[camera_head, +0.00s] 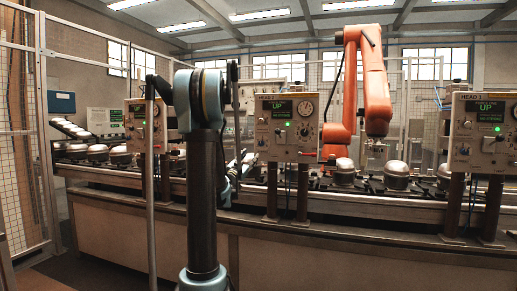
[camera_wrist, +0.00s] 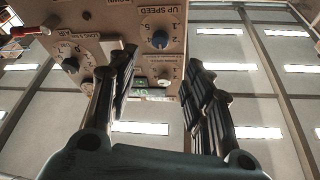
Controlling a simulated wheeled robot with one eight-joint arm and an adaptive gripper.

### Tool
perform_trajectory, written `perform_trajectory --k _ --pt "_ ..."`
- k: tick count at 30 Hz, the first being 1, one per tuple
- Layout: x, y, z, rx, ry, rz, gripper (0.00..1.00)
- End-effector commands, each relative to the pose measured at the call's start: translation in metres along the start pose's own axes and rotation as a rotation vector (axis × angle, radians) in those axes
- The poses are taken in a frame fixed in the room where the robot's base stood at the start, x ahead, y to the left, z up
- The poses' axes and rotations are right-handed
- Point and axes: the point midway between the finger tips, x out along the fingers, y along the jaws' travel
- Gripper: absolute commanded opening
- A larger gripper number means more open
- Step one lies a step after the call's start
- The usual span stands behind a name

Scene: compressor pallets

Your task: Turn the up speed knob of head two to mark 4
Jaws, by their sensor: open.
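The head two panel (camera_head: 287,104) stands in the middle of the head view, with a green screen reading UP and a round dial. In the wrist view the panel (camera_wrist: 112,17) appears upside down at the top. The blue-grey up speed knob (camera_wrist: 160,39) sits under the UP SPEED label, with numbers around it; its exact setting is too small to tell. My gripper (camera_wrist: 162,58) is open and empty, its fingers apart to either side of the line to the knob. I see no clear contact. In the head view my gripper is mostly hidden behind my arm.
Another small knob (camera_wrist: 163,82) lies below the up speed knob, close between the fingers. A dark knob (camera_wrist: 70,65) and a red lever (camera_wrist: 30,30) are at left. An orange robot arm (camera_head: 375,85) stands behind the conveyor (camera_head: 340,200). Another panel (camera_head: 487,105) stands at right.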

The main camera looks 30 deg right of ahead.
Motion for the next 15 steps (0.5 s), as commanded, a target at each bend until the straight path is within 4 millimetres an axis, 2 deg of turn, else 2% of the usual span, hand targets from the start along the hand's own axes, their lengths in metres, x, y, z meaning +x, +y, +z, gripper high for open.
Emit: perform_trajectory --k 3,15 --pt "0.023 0.000 0.000 -0.002 0.000 0.000 0.46" --pt "0.093 -0.001 0.000 -0.001 -0.001 -0.001 0.46"
